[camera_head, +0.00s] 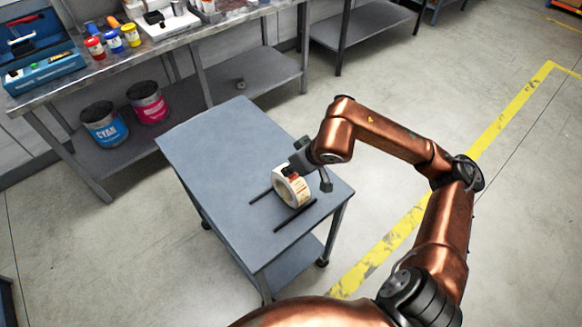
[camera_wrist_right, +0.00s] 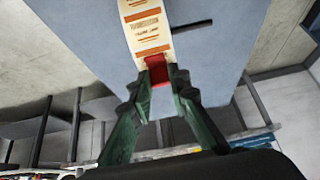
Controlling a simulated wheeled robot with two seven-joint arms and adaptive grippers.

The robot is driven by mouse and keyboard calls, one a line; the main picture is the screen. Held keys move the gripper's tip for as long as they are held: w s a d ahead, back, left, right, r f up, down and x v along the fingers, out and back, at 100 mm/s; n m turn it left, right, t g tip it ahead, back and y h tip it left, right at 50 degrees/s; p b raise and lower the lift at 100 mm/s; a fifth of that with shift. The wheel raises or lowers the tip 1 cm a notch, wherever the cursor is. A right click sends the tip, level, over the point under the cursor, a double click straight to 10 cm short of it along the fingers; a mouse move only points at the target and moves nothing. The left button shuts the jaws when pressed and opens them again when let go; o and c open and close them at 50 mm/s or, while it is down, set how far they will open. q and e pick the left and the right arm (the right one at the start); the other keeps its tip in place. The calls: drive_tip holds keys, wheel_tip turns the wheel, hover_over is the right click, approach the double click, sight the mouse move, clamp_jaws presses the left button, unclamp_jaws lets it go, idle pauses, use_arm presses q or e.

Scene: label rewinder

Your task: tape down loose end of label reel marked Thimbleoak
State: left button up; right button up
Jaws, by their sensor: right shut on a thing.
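A label reel (camera_head: 293,190), white with cream and orange-brown labels, stands on edge on a grey cart top (camera_head: 220,140). Its labels also show in the right wrist view (camera_wrist_right: 146,28), but the name is too small to read surely. My right gripper (camera_head: 291,171) is at the reel's upper far side. In the right wrist view its green-grey fingers (camera_wrist_right: 158,90) are shut on a small red piece (camera_wrist_right: 156,72), probably tape, whose upper edge meets or overlaps the label strip. I cannot tell whether it is stuck there. My left gripper is not in view.
Two black bars (camera_head: 296,216) lie on the cart on either side of the reel. The cart's far left is clear. A workbench (camera_head: 170,45) behind holds a blue toolbox (camera_head: 42,55) and small ink pots (camera_head: 113,41); cyan (camera_head: 104,125) and magenta (camera_head: 148,103) cans stand below.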

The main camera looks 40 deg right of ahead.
drive_tip(key=shift+s+f, duration=0.1)
drive_tip(key=shift+f, duration=0.05)
drive_tip(key=shift+c, duration=0.4)
drive_tip(key=o, duration=0.9)
drive_tip(key=v, duration=1.2)
